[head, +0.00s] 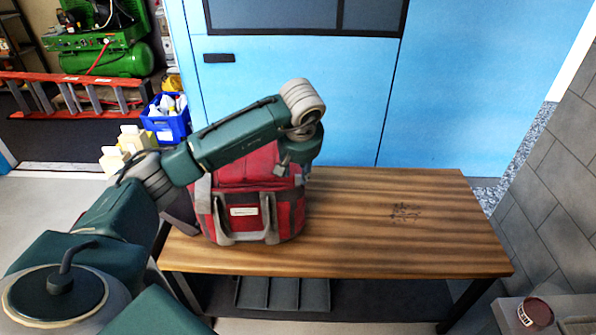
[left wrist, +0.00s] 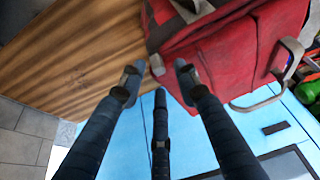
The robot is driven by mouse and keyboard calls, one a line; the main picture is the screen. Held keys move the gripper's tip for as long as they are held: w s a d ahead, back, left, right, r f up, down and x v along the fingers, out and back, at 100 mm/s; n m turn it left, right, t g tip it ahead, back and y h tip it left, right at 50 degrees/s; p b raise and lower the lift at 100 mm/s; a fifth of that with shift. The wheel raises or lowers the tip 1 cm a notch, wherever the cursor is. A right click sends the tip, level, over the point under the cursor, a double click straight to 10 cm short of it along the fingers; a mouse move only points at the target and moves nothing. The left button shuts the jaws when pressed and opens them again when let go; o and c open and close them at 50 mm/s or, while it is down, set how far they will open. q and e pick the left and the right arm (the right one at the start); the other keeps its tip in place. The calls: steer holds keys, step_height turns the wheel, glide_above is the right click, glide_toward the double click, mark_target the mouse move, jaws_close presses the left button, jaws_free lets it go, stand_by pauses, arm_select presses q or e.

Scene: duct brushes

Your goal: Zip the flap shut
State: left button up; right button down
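A red bag (head: 289,214) with grey trim, grey handles and a white label stands upright on the left part of the wooden table. My left arm crosses in front of its top, hiding much of the flap and the zip line. My left gripper (head: 285,162) is at the bag's upper right side. In the left wrist view, the fingers of my left gripper (left wrist: 158,82) are spread apart at the edge of the red bag (left wrist: 235,55). A small tan piece (left wrist: 157,65) at the bag's edge shows between the fingertips; I cannot tell whether it is the zip pull. My right gripper is out of view.
The wooden table (head: 370,235) is clear to the right of the bag, apart from a small dark marking. A blue wall (head: 460,90) stands behind it. A blue crate (head: 168,122), a red ladder (head: 80,95) and a green compressor (head: 105,60) are at the left.

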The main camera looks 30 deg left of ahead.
mark_target(298, 181)
arm_select(q)
steer(key=shift+x, duration=1.25)
